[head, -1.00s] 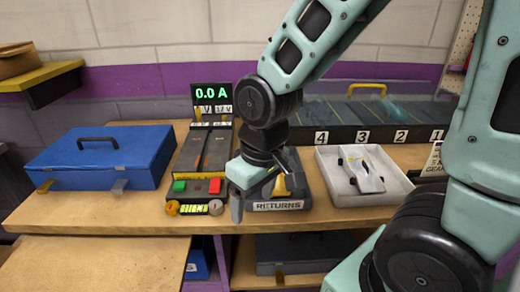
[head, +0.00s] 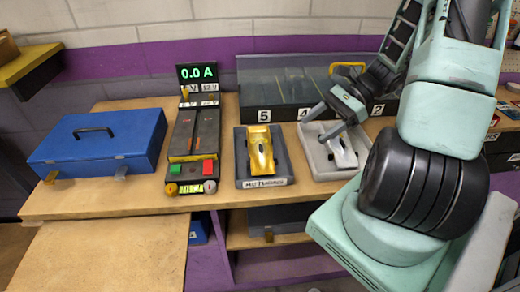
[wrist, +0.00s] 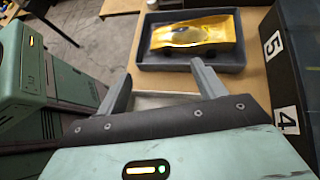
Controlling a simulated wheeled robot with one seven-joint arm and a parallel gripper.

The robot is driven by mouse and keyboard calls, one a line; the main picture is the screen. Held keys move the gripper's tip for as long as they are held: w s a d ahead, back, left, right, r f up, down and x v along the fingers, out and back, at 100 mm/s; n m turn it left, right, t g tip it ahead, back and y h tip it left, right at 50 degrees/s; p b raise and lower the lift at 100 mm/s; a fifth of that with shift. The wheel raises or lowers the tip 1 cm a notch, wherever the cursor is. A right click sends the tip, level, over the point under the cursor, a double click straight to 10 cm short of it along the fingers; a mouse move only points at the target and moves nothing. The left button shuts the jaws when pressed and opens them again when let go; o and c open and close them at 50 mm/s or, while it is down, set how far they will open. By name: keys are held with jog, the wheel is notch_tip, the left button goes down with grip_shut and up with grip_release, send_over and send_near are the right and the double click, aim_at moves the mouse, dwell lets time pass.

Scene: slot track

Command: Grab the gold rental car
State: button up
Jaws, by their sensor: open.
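The gold car (head: 260,150) sits in a dark grey tray (head: 241,178) with a white label on its front, in the middle of the bench. In the wrist view the gold car (wrist: 193,35) lies in its tray (wrist: 150,58), beyond my fingertips. My gripper (head: 328,122) is open and empty. In the head view it is right of the gold car, over the white tray (head: 318,172) that holds a silver-white car (head: 343,152). In the wrist view my gripper (wrist: 160,80) has its two fingers apart, pointing towards the gold car's tray without touching the car.
A blue toolbox (head: 98,140) stands at the left. Between it and the gold car is a track unit (head: 192,140) with green and red buttons and a display reading 0.0 A. A covered rack (head: 285,85) with numbered slots stands behind the trays.

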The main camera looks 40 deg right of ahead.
jog(key=d+m+t, duration=0.3)
jog(key=d, duration=0.1)
jog(key=p, duration=0.2)
send_near(261, 145)
jog(key=shift+a+f+y, duration=0.35)
jog(key=shift+a+y, duration=0.05)
jog(key=shift+a, duration=0.35)
jog(key=shift+w+d+f+p+x, duration=0.15)
jog(key=shift+p+x, duration=0.25)
jog(key=shift+x, duration=0.65)
jog(key=shift+w+d+p+x, duration=0.1)
jog(key=shift+p+x, duration=0.25)
jog(key=shift+x, duration=0.65)
jog(key=shift+w+d+f+p+x, duration=0.15)
jog(key=shift+p+x, duration=0.25)
jog(key=shift+x, duration=0.65)
jog(key=shift+a+r, duration=0.1)
jog(key=c, duration=1.2)
